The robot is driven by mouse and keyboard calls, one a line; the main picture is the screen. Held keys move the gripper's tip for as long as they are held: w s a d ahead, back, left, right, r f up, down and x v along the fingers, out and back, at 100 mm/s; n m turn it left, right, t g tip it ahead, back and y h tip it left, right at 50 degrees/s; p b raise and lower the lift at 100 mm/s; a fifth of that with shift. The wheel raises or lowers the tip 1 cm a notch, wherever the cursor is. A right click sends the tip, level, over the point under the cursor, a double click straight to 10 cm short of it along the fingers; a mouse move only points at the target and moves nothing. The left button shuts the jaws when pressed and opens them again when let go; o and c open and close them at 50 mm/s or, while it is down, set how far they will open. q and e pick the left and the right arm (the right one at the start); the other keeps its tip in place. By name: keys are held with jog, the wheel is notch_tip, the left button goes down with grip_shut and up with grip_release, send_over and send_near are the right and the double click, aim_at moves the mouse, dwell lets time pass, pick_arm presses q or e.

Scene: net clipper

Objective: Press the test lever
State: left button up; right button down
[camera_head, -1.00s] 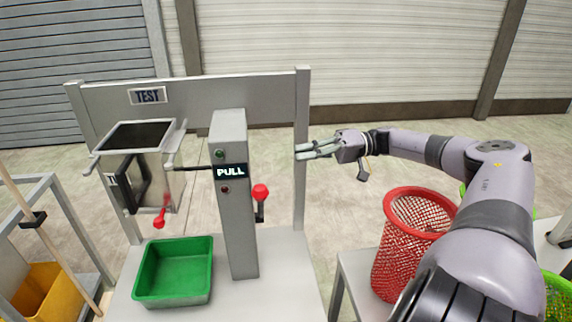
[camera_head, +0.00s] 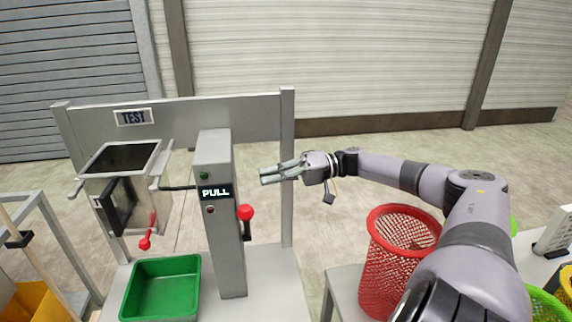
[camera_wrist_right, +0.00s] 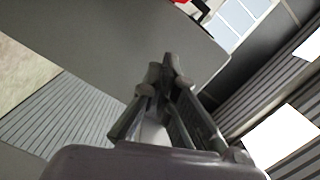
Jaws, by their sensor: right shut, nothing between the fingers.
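The test lever has a red ball knob (camera_head: 246,212) on a short dark handle, at the right side of the grey post marked PULL (camera_head: 222,255). My right gripper (camera_head: 263,176) is shut and empty. In the head view its fingertips point left, above and a little right of the red knob, apart from it. The right wrist view shows the closed fingers (camera_wrist_right: 168,62), with a red bit (camera_wrist_right: 182,2) at the top edge, partly cut off. My left gripper is not in view.
A TEST frame (camera_head: 180,112) holds a metal box (camera_head: 158,205) with a small red-tipped handle (camera_head: 146,243). A green bin (camera_head: 162,284) stands below it. A red mesh basket (camera_head: 376,280) stands at the right under my arm.

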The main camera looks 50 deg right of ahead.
jog(key=a+p, duration=0.1)
jog(key=a+f+p, duration=0.1)
jog(key=a, duration=0.1)
jog(key=a+p, duration=0.2)
jog(key=shift+s+a+f, duration=0.2)
jog(key=shift+s+f, duration=0.1)
jog(key=shift+f, duration=0.1)
